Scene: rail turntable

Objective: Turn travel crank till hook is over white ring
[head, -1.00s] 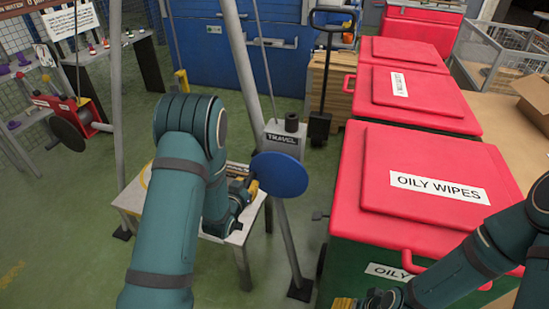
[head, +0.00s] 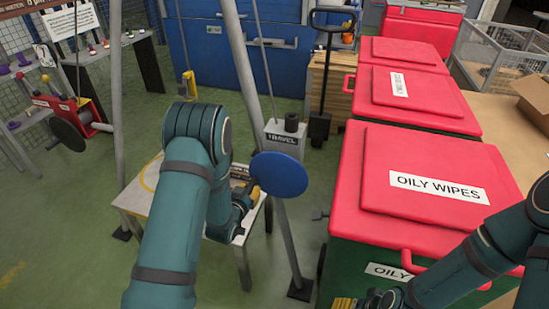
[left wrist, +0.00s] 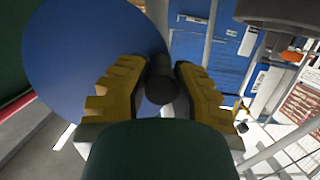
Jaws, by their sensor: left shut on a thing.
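The travel crank is a blue disc (head: 278,174) beside the grey box marked TRAVEL (head: 286,140). My left gripper (head: 254,190) is at the disc, partly hidden by my forearm. In the left wrist view, its yellow fingers (left wrist: 158,86) are on both sides of the crank's black handle (left wrist: 160,76), in front of the blue disc (left wrist: 90,45). A yellow hook-like piece (head: 188,84) shows beyond my left arm. A yellow curved line shows on the pale table (head: 135,196); I cannot make out a white ring. My right gripper (head: 343,303) shows only partly at the bottom edge.
Red-lidded bins (head: 425,190) stand close on the right. A grey frame leg (head: 289,245) stands beside the crank. A red winch (head: 85,113) with a dark disc is at the left. Green floor (head: 60,225) is clear at the lower left.

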